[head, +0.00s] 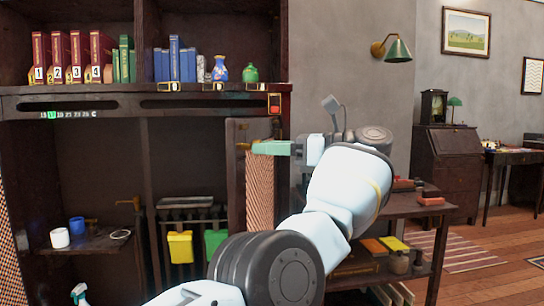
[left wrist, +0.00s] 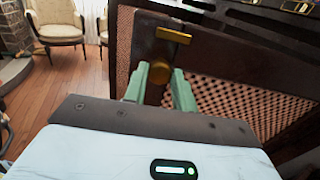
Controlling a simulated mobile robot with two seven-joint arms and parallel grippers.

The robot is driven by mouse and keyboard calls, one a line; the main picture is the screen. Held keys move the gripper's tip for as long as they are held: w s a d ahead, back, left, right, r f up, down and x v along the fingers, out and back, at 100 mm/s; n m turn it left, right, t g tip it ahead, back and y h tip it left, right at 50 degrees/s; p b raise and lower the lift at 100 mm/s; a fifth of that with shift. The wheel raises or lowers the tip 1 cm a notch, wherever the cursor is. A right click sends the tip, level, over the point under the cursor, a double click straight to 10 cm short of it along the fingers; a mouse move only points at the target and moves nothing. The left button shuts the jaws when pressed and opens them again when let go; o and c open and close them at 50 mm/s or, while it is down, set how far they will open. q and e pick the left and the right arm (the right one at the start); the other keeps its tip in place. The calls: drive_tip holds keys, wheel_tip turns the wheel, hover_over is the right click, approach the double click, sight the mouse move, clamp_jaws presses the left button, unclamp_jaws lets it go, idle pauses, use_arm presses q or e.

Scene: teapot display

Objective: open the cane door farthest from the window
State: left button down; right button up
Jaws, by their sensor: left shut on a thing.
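The cane door (head: 261,192) at the right of the dark cabinet stands swung out, seen at a steep angle, with the compartment behind it exposed. Its woven panel and dark frame also show in the left wrist view (left wrist: 225,98). My left gripper (head: 268,147) is at the upper part of this door, its green fingers shut on the brass handle (left wrist: 160,72). In the left wrist view the fingers sit on either side of the handle. A strip of another cane panel (head: 8,245) shows at the far left edge. My right gripper is out of view.
The shelf above holds numbered red books (head: 75,58), blue books (head: 174,60) and vases (head: 220,68). The open compartments hold cups (head: 60,237) and yellow and green holders (head: 180,247). A low table (head: 440,208) with books stands right of the cabinet, near my arm.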

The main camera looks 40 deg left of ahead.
use_arm(q)
drive_tip(key=shift+w+d, duration=0.1)
idle(0.4)
drive_tip(key=c, duration=1.1)
unclamp_jaws()
